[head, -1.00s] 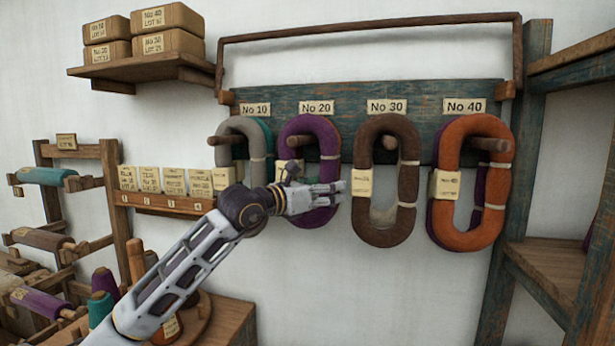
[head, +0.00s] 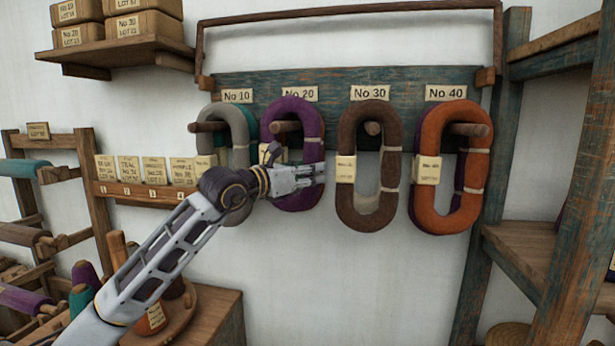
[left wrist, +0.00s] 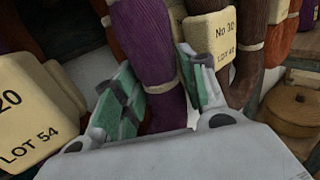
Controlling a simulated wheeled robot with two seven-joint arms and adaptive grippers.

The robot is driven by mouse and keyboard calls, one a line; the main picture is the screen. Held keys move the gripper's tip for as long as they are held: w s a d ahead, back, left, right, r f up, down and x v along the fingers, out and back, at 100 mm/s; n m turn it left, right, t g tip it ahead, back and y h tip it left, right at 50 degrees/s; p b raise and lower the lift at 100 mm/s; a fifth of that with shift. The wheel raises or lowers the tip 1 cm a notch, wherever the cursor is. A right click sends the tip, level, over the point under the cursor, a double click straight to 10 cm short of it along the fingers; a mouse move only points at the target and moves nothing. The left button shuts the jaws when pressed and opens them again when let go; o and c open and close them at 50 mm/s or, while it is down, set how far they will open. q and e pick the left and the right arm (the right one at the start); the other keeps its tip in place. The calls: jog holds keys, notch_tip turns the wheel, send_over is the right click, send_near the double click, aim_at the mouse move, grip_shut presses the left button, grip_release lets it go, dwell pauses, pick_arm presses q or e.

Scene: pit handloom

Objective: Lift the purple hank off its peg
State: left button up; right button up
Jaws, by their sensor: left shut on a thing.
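The purple hank (head: 313,130) is an oval loop of yarn with pale ties, under the No 20 label (head: 300,94). Its wooden peg (head: 283,127) still passes through the upper part of the loop. My left gripper (head: 317,173) is shut on the lower right strand of the hank. In the left wrist view the green-padded fingers (left wrist: 158,70) stand on either side of the purple strand (left wrist: 145,40). The hank's tag is partly hidden behind the gripper in the head view. My right gripper is not in view.
A grey hank (head: 213,135) hangs close on the left. A brown hank (head: 385,200) and an orange hank (head: 477,165) hang on the right. A rail of small tags (head: 150,193) and spools are lower left. A wooden shelf frame (head: 500,180) stands right.

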pick_arm(q)
jog(key=shift+s+r, duration=0.1)
jog(key=shift+r, duration=0.15)
jog(key=s+a+b, duration=0.1)
jog(key=s+b, duration=0.1)
jog(key=s, duration=0.6)
jog(key=s+a+b, duration=0.2)
jog(key=s, duration=0.7)
jog(key=shift+s+a, duration=0.25)
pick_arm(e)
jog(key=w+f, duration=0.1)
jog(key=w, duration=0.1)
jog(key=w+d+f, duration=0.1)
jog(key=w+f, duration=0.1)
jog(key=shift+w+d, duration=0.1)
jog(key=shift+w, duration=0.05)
